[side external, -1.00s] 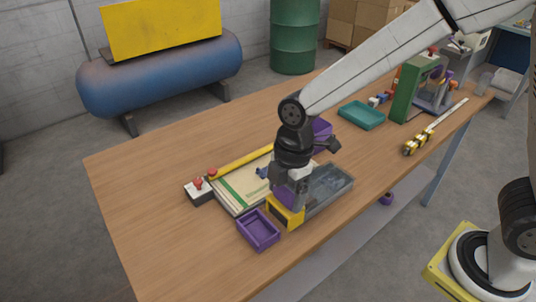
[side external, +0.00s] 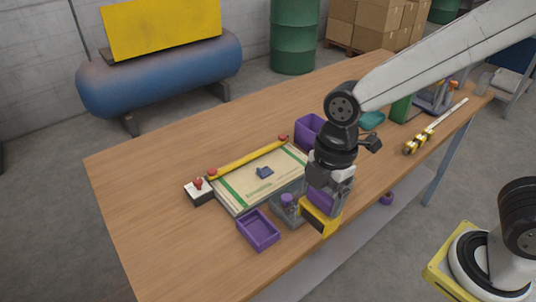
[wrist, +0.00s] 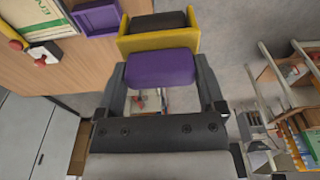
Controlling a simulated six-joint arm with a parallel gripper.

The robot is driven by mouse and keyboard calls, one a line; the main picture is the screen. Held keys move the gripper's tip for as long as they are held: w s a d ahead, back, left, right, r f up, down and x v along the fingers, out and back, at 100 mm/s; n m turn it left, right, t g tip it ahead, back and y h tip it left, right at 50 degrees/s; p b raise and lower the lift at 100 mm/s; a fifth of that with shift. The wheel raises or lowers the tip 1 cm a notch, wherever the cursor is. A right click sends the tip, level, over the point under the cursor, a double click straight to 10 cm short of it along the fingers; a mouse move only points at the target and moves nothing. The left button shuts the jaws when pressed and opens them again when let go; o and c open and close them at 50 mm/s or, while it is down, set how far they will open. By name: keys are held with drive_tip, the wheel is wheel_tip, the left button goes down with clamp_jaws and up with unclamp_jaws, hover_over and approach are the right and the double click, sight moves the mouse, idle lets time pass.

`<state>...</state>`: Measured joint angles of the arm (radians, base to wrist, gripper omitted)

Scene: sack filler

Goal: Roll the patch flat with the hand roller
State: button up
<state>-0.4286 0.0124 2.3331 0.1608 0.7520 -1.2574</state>
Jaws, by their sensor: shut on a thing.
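My gripper (side external: 325,188) is shut on the purple handle (wrist: 161,69) of the hand roller. The roller has a yellow frame (side external: 320,216) and a dark roller (wrist: 159,21), seen beyond the handle in the wrist view. It is held near the front edge of the table, over or beside a clear grey tray. A white sack sheet with green stripes (side external: 237,192) lies on a board to the left, with a small blue piece (side external: 264,172) on it. I cannot make out the patch's outline.
The clear grey tray (side external: 277,214) has a purple knob (side external: 287,199) near it. A small purple tray (side external: 258,231) is left of it. A yellow bar (side external: 247,158) runs behind the sheet; a red-button box (side external: 199,190) stands left. A purple bin (side external: 308,129) stands behind my gripper.

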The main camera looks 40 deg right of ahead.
drive_tip(key=shift+w, duration=0.1)
idle(0.4)
drive_tip(key=shift+w, duration=0.5)
drive_tip(key=w+d+f, duration=0.1)
drive_tip(key=w+d, duration=0.2)
drive_tip(key=w, duration=0.5)
drive_tip(key=w+d+f, duration=0.1)
drive_tip(key=w+d, duration=0.2)
drive_tip(key=w, duration=0.6)
drive_tip(key=w+d+f, duration=0.2)
drive_tip(key=w+d, duration=0.1)
drive_tip(key=w, duration=0.6)
drive_tip(key=shift+d, duration=0.3)
drive_tip(key=shift+s+f, duration=0.1)
drive_tip(key=shift+f, duration=0.2)
drive_tip(key=shift+f, duration=2.95)
drive_tip(key=shift+f, duration=0.4)
